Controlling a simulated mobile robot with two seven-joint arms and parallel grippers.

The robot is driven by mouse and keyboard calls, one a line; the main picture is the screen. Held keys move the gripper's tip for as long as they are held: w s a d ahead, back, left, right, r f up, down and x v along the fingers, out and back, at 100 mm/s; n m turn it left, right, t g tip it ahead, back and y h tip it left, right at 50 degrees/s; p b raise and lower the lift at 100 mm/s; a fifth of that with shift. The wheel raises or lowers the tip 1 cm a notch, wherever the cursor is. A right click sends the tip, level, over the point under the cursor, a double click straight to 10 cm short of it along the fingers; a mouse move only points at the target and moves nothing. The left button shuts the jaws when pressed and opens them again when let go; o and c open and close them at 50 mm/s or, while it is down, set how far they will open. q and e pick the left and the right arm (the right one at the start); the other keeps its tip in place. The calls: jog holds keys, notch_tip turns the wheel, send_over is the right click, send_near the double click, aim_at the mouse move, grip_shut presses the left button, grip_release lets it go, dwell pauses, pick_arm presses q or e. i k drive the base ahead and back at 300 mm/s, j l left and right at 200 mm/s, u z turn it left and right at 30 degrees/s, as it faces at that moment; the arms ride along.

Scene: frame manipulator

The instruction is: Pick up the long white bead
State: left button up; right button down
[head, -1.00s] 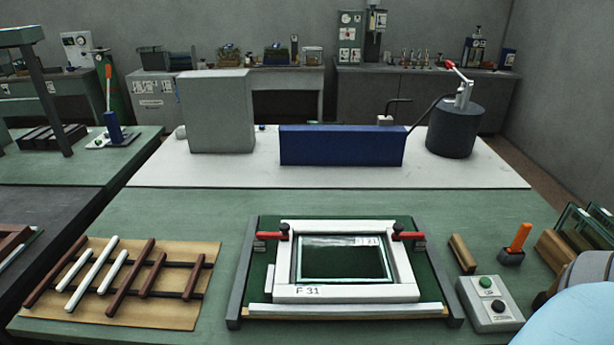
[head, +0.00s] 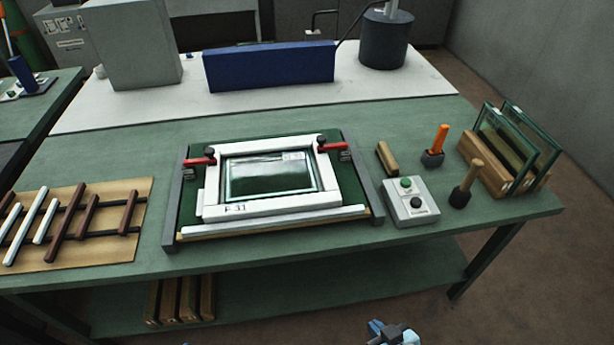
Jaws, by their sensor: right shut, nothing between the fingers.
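The long white bead (head: 27,226) lies on the tan board (head: 110,249) at the left of the green table. It rests slanted across dark rails, among brown beads and beside a shorter white bead (head: 46,222). My right gripper (head: 390,333) shows only in part at the bottom edge, right of centre. It is shut and empty, in front of the table and far from the bead. My left gripper cannot be made out.
A frame fixture (head: 270,209) with red clamps fills the table's middle. To its right are a button box (head: 410,211), an orange-handled tool (head: 439,140), a wooden-handled tool (head: 466,184) and glass panes in a wooden rack (head: 505,187). Wooden bars (head: 180,300) sit on the lower shelf.

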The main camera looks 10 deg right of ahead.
aim_at(14, 251)
jog(key=u, duration=0.4)
jog(key=i+j+u, duration=0.1)
jog(key=u, duration=0.65)
jog(key=i+u, duration=0.1)
jog(key=u, duration=0.25)
jog(key=i+j+z, duration=0.15)
jog(key=j, duration=0.2)
jog(key=i+j+z, duration=0.1)
jog(key=j, duration=0.3)
jog(key=i+j+z, duration=0.15)
jog(key=j, duration=0.25)
jog(key=i+j+z, duration=0.1)
jog(key=i+j, duration=0.15)
jog(key=j, duration=0.15)
